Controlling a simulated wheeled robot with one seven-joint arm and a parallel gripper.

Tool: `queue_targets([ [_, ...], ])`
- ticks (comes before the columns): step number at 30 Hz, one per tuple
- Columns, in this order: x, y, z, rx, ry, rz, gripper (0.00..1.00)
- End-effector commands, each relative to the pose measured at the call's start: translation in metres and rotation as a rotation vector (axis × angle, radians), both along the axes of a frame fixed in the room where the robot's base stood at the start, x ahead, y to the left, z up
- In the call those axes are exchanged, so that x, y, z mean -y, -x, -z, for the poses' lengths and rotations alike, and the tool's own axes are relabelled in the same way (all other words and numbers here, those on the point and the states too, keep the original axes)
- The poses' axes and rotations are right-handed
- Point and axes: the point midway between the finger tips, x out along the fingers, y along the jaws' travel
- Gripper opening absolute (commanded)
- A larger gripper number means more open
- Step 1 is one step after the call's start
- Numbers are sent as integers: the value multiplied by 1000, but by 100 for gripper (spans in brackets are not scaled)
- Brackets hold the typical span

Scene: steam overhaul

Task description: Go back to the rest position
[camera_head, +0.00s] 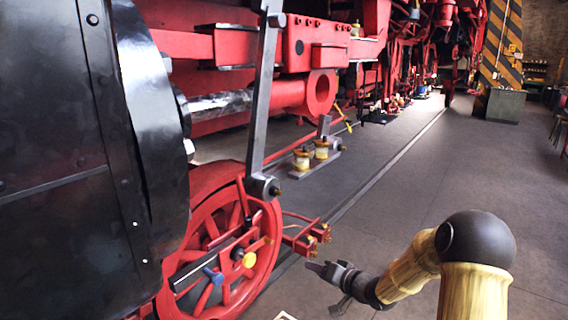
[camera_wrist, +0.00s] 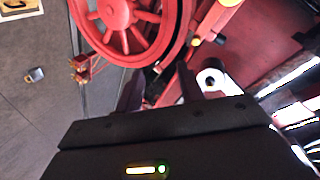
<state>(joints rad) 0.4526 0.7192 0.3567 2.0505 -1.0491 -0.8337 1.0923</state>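My gripper (camera_head: 326,284) is at the end of my arm, low over the floor and to the right of the red spoked wheel (camera_head: 228,262) in the head view. In the wrist view my gripper (camera_wrist: 160,90) shows two dark fingers standing apart with nothing between them. The red wheel (camera_wrist: 118,22) shows beyond the fingers, at the top left. I see no contact between my gripper and the locomotive.
The black cylinder (camera_head: 75,130) and red frame of the locomotive fill the left. Two small jars (camera_head: 302,160) (camera_head: 321,149) stand on a grey piece beside it. Red bracket parts (camera_head: 305,236) jut out near the wheel. Floor (camera_head: 455,165) to the right is clear.

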Motion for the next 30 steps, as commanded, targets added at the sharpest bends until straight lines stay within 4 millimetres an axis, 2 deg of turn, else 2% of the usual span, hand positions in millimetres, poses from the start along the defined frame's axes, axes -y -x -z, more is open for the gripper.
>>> queue_targets([
  [5, 17, 31, 2, -80, 355, 100, 38],
  [8, 30, 59, 1, -151, 524, 133, 38],
  [11, 42, 95, -1, -240, 667, 148, 38],
  [16, 55, 172, -6, -422, 835, 118, 38],
  [18, 55, 207, -7, -500, 871, 85, 38],
  [22, 51, 261, -9, -617, 887, 13, 38],
  [25, 48, 283, -9, -662, 882, -26, 38],
  [30, 48, 288, -9, -676, 881, -37, 38],
])
